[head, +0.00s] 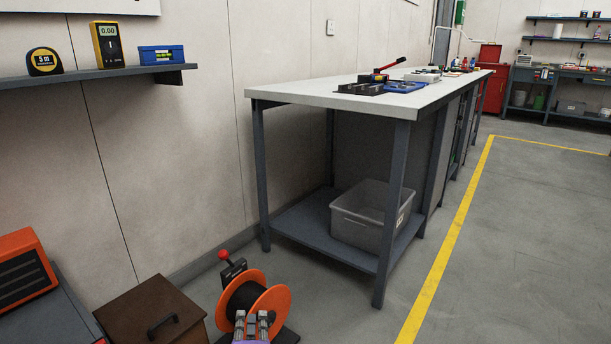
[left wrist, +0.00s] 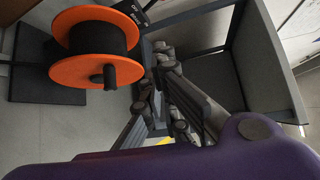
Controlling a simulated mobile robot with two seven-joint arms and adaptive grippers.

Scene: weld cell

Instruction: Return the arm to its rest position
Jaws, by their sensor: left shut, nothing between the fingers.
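My left gripper (head: 251,325) shows at the bottom of the head view, with its two fingertips close together in front of the orange cable reel. It is shut and empty. In the left wrist view the same gripper (left wrist: 160,90) shows from behind, beside the reel (left wrist: 97,48), with a gap of floor and bench frame past the fingers. Most of the left arm is hidden below the head view. My right gripper is in neither view.
The orange reel (head: 272,304) stands on the floor beside a brown box (head: 148,308). A workbench (head: 345,97) with a grey bin (head: 365,215) on its lower shelf stands ahead. A wall shelf (head: 100,74) is at left. The floor right of the yellow line (head: 452,240) is clear.

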